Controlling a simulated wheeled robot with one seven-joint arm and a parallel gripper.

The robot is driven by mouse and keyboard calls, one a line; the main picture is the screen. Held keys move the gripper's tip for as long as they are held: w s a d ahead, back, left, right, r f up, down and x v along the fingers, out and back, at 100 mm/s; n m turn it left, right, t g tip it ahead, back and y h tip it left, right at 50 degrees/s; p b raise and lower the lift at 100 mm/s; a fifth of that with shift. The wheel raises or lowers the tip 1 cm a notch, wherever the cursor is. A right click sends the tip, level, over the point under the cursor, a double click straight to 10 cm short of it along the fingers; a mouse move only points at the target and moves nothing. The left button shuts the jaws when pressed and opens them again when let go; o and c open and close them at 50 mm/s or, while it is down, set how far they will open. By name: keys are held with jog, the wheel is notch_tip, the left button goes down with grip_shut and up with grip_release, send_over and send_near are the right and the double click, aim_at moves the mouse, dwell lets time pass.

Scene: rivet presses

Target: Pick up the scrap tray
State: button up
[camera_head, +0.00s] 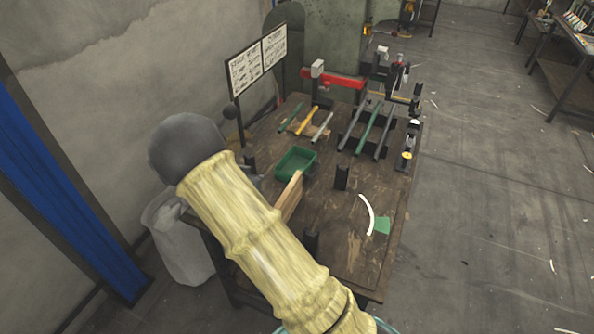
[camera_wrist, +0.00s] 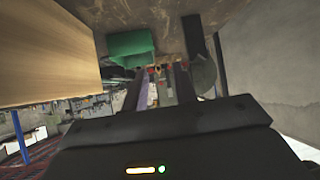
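A green open-topped tray (camera_head: 296,163), which I take for the scrap tray, sits on the wooden workbench near its left edge. It also shows in the wrist view (camera_wrist: 130,45), above and left of my fingertips in the picture. My gripper (camera_wrist: 160,76) shows in the wrist view with a gap between its two fingers, and nothing is held there. It is apart from the tray. In the head view my own arm hides most or all of the gripper.
A wooden board (camera_head: 289,196) stands on the bench just in front of the tray; it looms large in the wrist view (camera_wrist: 50,50). Black posts (camera_head: 341,178) stand nearby. Tubes on racks (camera_head: 367,128) and a red press (camera_head: 335,78) lie beyond. A sign (camera_head: 257,62) stands behind left.

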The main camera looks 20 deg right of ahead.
jog(key=w+m+h, duration=0.1)
jog(key=w+d+m+h, duration=0.1)
jog(key=h, duration=0.1)
jog(key=shift+w+d+f+p, duration=0.15)
jog(key=shift+d+f+p, duration=0.05)
jog(key=shift+f+p, duration=0.2)
jog(key=p+x, duration=0.2)
jog(key=x, duration=1)
jog(key=shift+w+d+r, duration=0.1)
jog(key=shift+r, duration=0.05)
jog(key=shift+w+d, duration=0.3)
jog(key=shift+d, duration=0.1)
jog(key=shift+p+x, duration=0.85)
jog(key=shift+x, duration=1.3)
